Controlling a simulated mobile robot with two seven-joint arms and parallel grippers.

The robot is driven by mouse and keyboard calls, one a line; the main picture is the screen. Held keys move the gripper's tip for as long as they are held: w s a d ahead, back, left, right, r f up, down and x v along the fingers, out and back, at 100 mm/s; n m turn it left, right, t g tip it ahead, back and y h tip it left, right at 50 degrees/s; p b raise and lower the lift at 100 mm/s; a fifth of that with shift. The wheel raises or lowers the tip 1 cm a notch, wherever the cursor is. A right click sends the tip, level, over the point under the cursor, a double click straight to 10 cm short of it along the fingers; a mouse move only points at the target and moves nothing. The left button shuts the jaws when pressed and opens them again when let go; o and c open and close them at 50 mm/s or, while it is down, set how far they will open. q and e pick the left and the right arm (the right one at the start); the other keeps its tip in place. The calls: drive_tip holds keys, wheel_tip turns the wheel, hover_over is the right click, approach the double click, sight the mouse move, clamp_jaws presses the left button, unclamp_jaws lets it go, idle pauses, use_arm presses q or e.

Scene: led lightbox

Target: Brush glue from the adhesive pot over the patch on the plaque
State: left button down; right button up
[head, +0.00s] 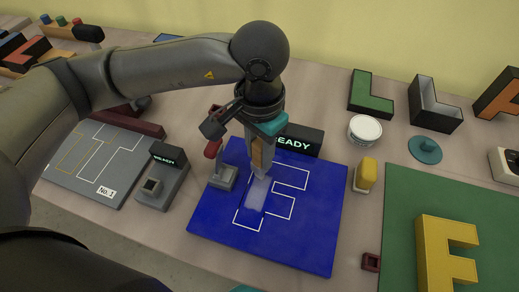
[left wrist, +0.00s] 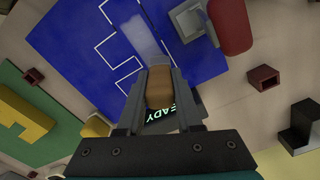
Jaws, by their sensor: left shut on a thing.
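My left gripper (head: 262,160) is shut on a brush with a tan handle (left wrist: 158,88). It is above the middle of the blue plaque (head: 318,240), which also shows in the left wrist view (left wrist: 75,45). The plaque bears a white letter outline. A pale, see-through patch (head: 257,195) lies inside its left part, just below the gripper; it also shows in the left wrist view (left wrist: 140,35). I cannot tell whether the bristles touch it. The white round adhesive pot (head: 365,130) stands to the right, apart from the gripper. My right gripper is not in view.
A grey clamp (head: 222,178) with a red handle sits at the plaque's left edge. A black READY display (head: 302,140) stands behind the plaque. A teal lid (head: 425,150) and yellow block (head: 367,173) are to the right. A yellow letter (head: 440,255) lies on a green board.

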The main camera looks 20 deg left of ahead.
use_arm(q)
drive_tip(key=shift+s, duration=0.15)
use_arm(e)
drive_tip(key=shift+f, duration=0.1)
use_arm(q)
drive_tip(key=shift+s+a+b, duration=0.15)
drive_tip(key=shift+s+b, duration=0.7)
drive_tip(key=shift+s, duration=2.45)
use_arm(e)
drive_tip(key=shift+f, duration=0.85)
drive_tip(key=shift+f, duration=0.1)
use_arm(q)
drive_tip(key=shift+w+f+b, duration=0.1)
drive_tip(key=shift+w+b, duration=0.3)
drive_tip(key=shift+w, duration=0.1)
drive_tip(key=shift+w+d+b, duration=0.3)
drive_tip(key=shift+w+b, duration=0.3)
drive_tip(key=shift+w, duration=0.35)
drive_tip(key=shift+w+d+b, duration=0.35)
drive_tip(key=shift+w+b, duration=0.25)
drive_tip(key=shift+w, duration=0.4)
drive_tip(key=shift+w+d+b, duration=0.3)
drive_tip(key=shift+w+b, duration=0.3)
drive_tip(key=shift+w, duration=0.35)
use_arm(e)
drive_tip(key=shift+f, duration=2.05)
